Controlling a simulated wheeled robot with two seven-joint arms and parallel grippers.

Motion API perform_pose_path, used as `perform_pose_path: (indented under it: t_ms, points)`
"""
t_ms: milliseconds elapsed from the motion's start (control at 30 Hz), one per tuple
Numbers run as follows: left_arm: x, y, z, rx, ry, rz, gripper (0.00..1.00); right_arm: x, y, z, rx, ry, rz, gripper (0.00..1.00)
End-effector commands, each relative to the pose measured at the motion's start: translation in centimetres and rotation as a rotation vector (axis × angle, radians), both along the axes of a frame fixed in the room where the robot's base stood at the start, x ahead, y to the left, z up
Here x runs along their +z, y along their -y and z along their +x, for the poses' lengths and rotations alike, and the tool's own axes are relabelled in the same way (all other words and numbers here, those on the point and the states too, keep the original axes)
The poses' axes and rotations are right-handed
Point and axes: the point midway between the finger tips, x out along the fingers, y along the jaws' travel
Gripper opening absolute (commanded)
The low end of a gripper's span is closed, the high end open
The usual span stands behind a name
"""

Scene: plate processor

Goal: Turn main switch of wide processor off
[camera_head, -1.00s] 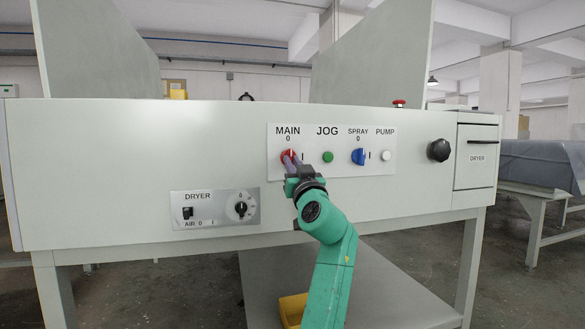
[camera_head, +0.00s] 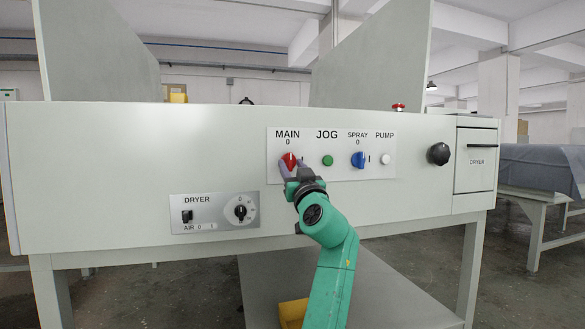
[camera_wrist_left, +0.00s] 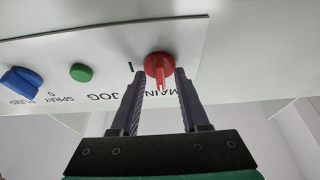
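The red main switch (camera_head: 289,158) is on the white control plate under the label MAIN 0. Its raised handle points up toward the 0, with the I mark to its right. My left gripper (camera_head: 294,169) is just below and in front of the switch. In the left wrist view, the picture is upside down, and the red switch (camera_wrist_left: 159,66) shows between the tips of my left gripper (camera_wrist_left: 161,77). The two fingers are apart, with a gap on each side of the handle. The gripper is open and holds nothing. My right gripper is not in view.
On the same plate are the green JOG button (camera_head: 328,160), blue SPRAY switch (camera_head: 358,159) and white PUMP button (camera_head: 386,159). A black knob (camera_head: 438,153) is farther right. The DRYER panel (camera_head: 215,211) is lower left. Space in front of the panel looks free.

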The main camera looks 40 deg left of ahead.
Motion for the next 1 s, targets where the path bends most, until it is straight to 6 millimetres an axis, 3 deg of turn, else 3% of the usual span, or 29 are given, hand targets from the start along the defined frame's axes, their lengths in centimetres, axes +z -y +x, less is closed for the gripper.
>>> perform_pose_path:
  t_ms: [367,533,800,1000]
  points:
    - [-0.5,1.0,-0.6,-0.001,0.000,0.003,0.45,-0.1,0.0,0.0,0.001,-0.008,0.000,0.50]
    - [-2.0,4.0,-2.6,-0.004,0.000,0.000,0.45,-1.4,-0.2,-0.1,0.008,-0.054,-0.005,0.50]
    - [-4.9,9.6,-6.5,-0.003,-0.002,-0.001,0.45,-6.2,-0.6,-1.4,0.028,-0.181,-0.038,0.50]
    - [-5.6,11.1,-7.6,0.000,-0.001,-0.001,0.45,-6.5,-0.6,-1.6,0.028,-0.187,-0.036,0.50]
